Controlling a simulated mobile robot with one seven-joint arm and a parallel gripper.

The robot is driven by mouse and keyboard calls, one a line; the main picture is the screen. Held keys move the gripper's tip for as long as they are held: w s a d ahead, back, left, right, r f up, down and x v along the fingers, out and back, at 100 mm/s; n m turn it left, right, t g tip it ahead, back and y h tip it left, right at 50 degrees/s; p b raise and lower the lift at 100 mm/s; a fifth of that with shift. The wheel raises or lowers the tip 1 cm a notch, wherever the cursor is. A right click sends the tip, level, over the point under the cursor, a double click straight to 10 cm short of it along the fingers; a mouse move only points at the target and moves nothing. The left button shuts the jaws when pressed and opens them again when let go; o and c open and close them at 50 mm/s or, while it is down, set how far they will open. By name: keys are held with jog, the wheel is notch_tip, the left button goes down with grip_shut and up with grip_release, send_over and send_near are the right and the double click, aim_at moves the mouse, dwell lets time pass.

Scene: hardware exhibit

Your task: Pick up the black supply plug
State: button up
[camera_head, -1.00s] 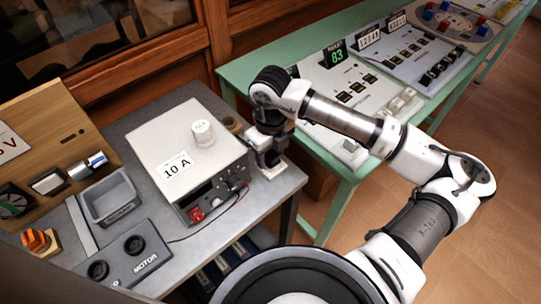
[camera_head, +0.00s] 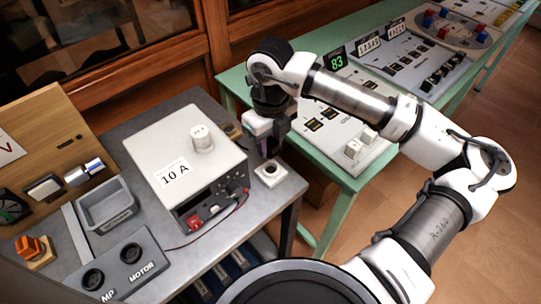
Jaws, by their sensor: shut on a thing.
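My gripper (camera_head: 267,143) is at the right of the grey bench, beside the right rear of the white power supply box labelled 10 A (camera_head: 165,150). It points down and is shut on a small dark thing, taken to be the black supply plug (camera_head: 268,150). The plug is mostly hidden by the fingers, so its shape is hard to tell. Below and apart from the gripper, a small white block with a dark round hole (camera_head: 270,174) stands on the bench.
A red plug (camera_head: 194,221) and a thin lead are at the box's front. A grey tray (camera_head: 107,208), the MOTOR socket box (camera_head: 122,266) and an orange-knobbed switch (camera_head: 33,248) are at left. A green table (camera_head: 352,183) with panels stands at right.

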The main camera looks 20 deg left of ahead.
aim_at(271, 141)
notch_tip(271, 141, up, 14)
jog(key=b, duration=0.2)
jog(key=shift+f, duration=0.2)
